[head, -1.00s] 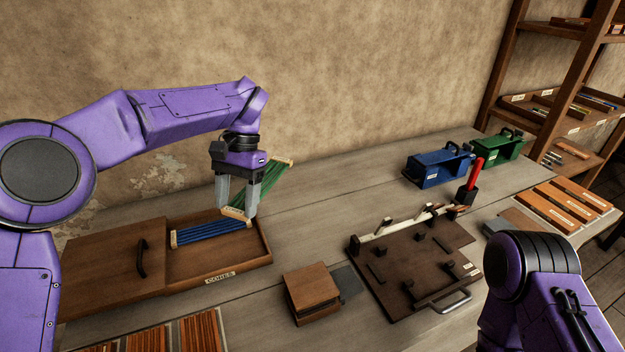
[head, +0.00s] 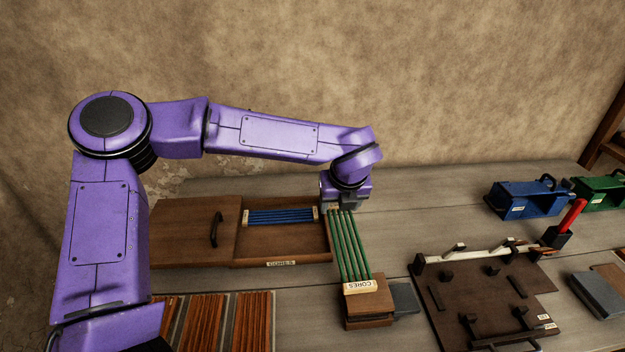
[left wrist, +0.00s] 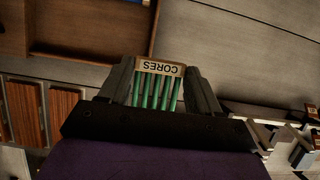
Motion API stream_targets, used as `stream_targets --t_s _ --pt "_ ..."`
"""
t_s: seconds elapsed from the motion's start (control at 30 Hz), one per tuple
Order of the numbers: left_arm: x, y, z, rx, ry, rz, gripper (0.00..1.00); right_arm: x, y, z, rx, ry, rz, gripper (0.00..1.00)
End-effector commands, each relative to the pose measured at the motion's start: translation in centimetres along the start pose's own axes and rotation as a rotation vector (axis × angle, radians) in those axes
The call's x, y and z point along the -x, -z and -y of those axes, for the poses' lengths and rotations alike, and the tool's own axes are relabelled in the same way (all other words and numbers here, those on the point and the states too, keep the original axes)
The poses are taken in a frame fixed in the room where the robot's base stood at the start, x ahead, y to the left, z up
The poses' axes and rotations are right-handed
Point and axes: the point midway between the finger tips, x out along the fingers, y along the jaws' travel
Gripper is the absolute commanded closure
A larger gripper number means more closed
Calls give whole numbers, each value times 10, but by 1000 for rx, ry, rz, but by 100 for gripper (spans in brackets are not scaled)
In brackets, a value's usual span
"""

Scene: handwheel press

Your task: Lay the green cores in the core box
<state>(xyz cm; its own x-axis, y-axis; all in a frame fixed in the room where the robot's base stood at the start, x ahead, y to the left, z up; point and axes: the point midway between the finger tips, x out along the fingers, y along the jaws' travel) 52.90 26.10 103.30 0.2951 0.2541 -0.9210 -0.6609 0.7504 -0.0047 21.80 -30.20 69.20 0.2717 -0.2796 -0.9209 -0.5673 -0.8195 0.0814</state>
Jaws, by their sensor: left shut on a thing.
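My left gripper (head: 347,203) is shut on the green cores (head: 350,246), a bundle of green rods with pale end blocks. The bundle slants from the gripper toward the front, its "CORES" end above a brown block. In the left wrist view the green cores (left wrist: 158,92) sit between the two fingers. The open core box (head: 283,255) lies left of the bundle, with a bundle of blue cores (head: 280,217) along its back and bare floor in front. Its lid (head: 190,232) is at the left. My right gripper is out of view.
The brown block (head: 368,312) stands right of the box beside a grey slab (head: 404,297). A dark fixture board (head: 480,300) with pegs and a red-handled lever (head: 573,215) is further right. A blue holder (head: 527,198) stands behind. Reddish-brown strips (head: 222,325) lie in front.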

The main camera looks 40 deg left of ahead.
Motion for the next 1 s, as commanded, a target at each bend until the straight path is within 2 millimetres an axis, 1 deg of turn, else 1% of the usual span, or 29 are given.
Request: stream_targets --t_s 0.1,0.27,0.4,0.53,0.6,0.7,0.8,0.87,0.9,0.93,0.97,1.0 --pt "-2 -6 -9 -272 122 -6 73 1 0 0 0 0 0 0" --pt "-2 -18 -21 -654 282 -7 73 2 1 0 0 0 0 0" --pt "1 -32 -34 -995 424 -6 73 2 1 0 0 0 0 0" --pt "5 -45 -45 -1249 528 -5 74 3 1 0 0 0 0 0" --pt "7 -50 -50 -1346 567 -6 73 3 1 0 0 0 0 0" --pt "9 -54 -55 -1433 601 -6 74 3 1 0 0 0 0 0" --pt "10 -55 -56 -1469 615 -4 74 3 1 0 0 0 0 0" --pt "16 -58 -56 -1474 616 -3 74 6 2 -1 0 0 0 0" --pt "24 -61 -56 -1475 617 -2 74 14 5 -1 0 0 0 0" --pt "25 -61 -58 -1474 617 -4 74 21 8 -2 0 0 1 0" --pt "24 -58 -60 -1476 619 -6 74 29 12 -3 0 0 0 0" --pt "18 -53 -61 -1483 622 -6 74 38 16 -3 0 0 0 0"
